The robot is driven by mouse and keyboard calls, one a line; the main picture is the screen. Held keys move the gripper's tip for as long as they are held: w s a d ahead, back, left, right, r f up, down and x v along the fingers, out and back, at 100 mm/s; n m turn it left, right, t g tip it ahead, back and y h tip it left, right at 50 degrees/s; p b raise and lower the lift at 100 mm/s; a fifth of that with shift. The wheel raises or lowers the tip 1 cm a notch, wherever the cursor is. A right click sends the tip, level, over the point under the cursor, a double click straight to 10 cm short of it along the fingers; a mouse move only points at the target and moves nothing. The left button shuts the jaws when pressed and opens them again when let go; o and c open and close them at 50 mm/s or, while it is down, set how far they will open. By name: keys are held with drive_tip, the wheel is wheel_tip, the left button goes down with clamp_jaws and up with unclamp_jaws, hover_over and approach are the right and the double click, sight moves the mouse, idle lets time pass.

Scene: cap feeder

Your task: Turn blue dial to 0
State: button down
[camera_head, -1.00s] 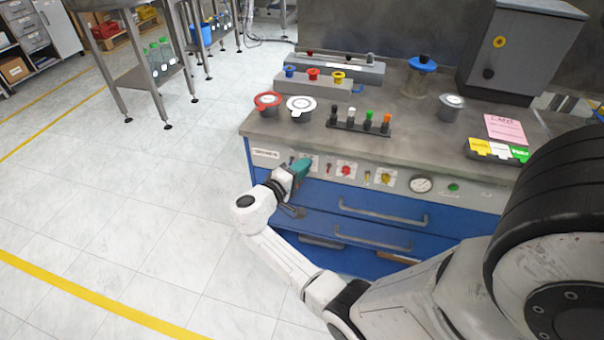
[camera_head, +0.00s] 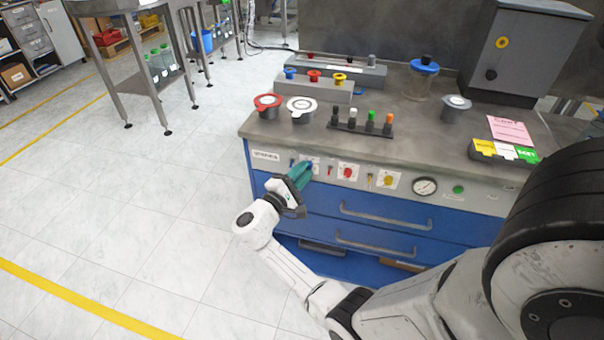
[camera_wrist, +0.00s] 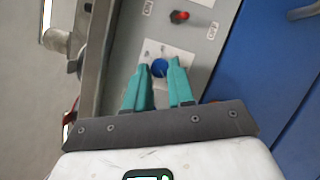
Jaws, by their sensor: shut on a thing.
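The blue dial (camera_wrist: 159,68) sits on a white plate (camera_wrist: 176,50) on the grey front panel, in the wrist view. My gripper (camera_wrist: 160,72) has its teal fingers on either side of the dial and is shut on it. In the head view my gripper (camera_head: 306,169) reaches the left part of the panel, and its fingers largely hide the dial. The dial's pointer and number marks are too small or hidden to read.
A red switch (camera_wrist: 179,16) is beside the dial's plate. In the head view a red dial (camera_head: 347,172), a yellow dial (camera_head: 388,181) and a gauge (camera_head: 425,187) line the panel to the right. Blue drawers with handles (camera_head: 385,216) lie below. Open floor is at left.

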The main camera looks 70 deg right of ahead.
drive_tip(key=shift+f, duration=0.1)
idle(0.3)
drive_tip(key=c, duration=1)
unclamp_jaws()
drive_tip(key=b+v, duration=0.1)
drive_tip(key=v, duration=1)
drive_tip(key=s+a+f+m+t+y+p, duration=0.1)
drive_tip(key=s+a+f+m+y+p, duration=0.15)
drive_tip(key=s+y, duration=0.2)
drive_tip(key=s+a+f+m+t+y+p, duration=0.1)
drive_tip(key=s+a+f+y+p, duration=0.1)
drive_tip(key=s+a+y, duration=0.3)
drive_tip(key=s+a+r+t+y+p, duration=0.1)
drive_tip(key=s+a+y, duration=0.1)
drive_tip(key=a+y, duration=0.1)
drive_tip(key=s+a+r+t+y+p, duration=0.1)
drive_tip(key=s+a+r+t+y, duration=0.1)
drive_tip(key=a, duration=0.4)
drive_tip(key=s+a+r+n+t+y+p, duration=0.1)
drive_tip(key=s+a+y, duration=0.1)
drive_tip(key=a+y, duration=0.2)
drive_tip(key=shift+s+a+r+p, duration=0.2)
drive_tip(key=shift+a+p, duration=0.1)
drive_tip(key=shift+p, duration=0.1)
